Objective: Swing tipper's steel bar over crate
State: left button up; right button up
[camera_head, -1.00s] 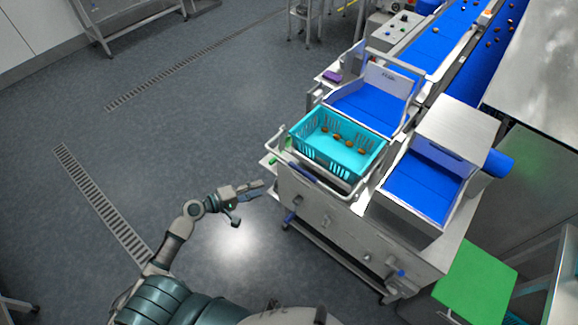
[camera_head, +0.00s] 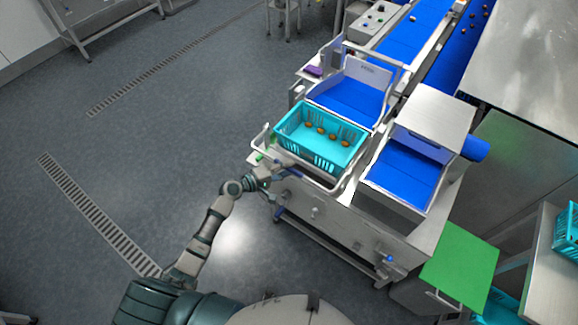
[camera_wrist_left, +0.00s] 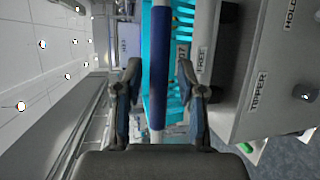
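The turquoise crate (camera_head: 318,152) sits level in the tipper, with several brown dates on its floor. The tipper's steel bar (camera_head: 325,186) runs low along the near side of the crate. In the left wrist view the bar (camera_wrist_left: 158,115) has a blue sleeve (camera_wrist_left: 160,70) and lies between my two open fingers, with a gap on each side. My left gripper (camera_head: 276,181) is at the bar's left part, at the crate's near side. The crate (camera_wrist_left: 184,50) shows behind the bar there. My right gripper is not in view.
The tipper's steel housing (camera_wrist_left: 250,80) with printed labels is close on the right in the left wrist view. A blue chute (camera_head: 404,175) is right of the crate, and a green panel (camera_head: 458,262) stands lower right. The floor (camera_head: 170,130) on the left is clear.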

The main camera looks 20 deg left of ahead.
pick_arm(q)
jog(key=shift+w+d+f, duration=0.1)
jog(key=shift+w+d, duration=0.3)
jog(key=shift+d, duration=0.1)
jog(key=shift+a, duration=0.1)
grip_shut()
